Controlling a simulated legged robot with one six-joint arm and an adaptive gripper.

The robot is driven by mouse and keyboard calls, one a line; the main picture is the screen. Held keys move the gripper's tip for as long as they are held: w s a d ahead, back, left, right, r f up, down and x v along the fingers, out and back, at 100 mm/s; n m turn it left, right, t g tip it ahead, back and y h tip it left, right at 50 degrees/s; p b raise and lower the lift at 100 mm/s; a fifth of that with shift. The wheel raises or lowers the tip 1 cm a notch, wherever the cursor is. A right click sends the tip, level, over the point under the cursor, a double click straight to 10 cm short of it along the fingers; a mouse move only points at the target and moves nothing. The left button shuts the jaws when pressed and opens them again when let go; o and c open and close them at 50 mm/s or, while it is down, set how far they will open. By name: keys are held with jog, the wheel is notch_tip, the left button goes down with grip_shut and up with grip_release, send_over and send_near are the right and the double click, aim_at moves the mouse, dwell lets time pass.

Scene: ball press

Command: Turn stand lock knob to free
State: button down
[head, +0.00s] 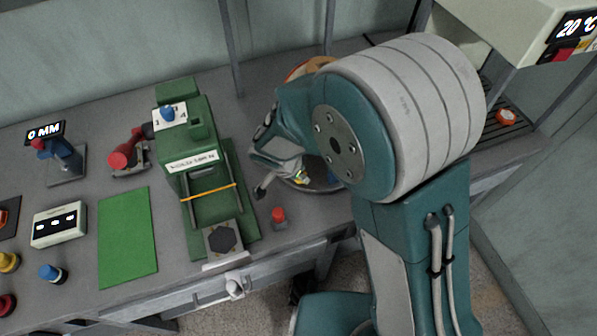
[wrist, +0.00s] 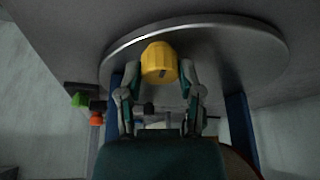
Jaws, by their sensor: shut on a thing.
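The knob (wrist: 158,60) is yellow and ribbed with a small dark mark on its face, seen in the wrist view below a large round grey metal plate (wrist: 225,45). My gripper (wrist: 160,72) has one finger on each side of the knob and is shut on it. In the head view my gripper is partly hidden by my own arm, near a round item at the back of the bench. The knob cannot be made out in the head view.
A green press (head: 195,160) stands left of my arm on the grey bench, with a small red knob (head: 278,217) beside it. A green mat (head: 128,237) and a white switch box (head: 60,225) lie further left. Blue posts (wrist: 237,130) flank my gripper in the wrist view.

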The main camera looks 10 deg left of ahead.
jog(key=n+y, duration=0.1)
jog(key=n, duration=0.1)
jog(key=n+y, duration=0.1)
jog(key=n, duration=0.2)
jog(key=shift+n+t, duration=0.3)
jog(key=n+y, duration=0.1)
jog(key=n, duration=0.1)
jog(key=n+y, duration=0.1)
jog(key=n, duration=0.1)
jog(key=shift+d+n, duration=0.2)
jog(key=shift+n, duration=0.6)
jog(key=shift+c, duration=1.3)
grip_release()
jog(key=shift+a, duration=0.1)
jog(key=shift+r, duration=0.1)
jog(key=v, duration=1.1)
jog(key=shift+r, duration=0.3)
jog(key=shift+s, duration=0.1)
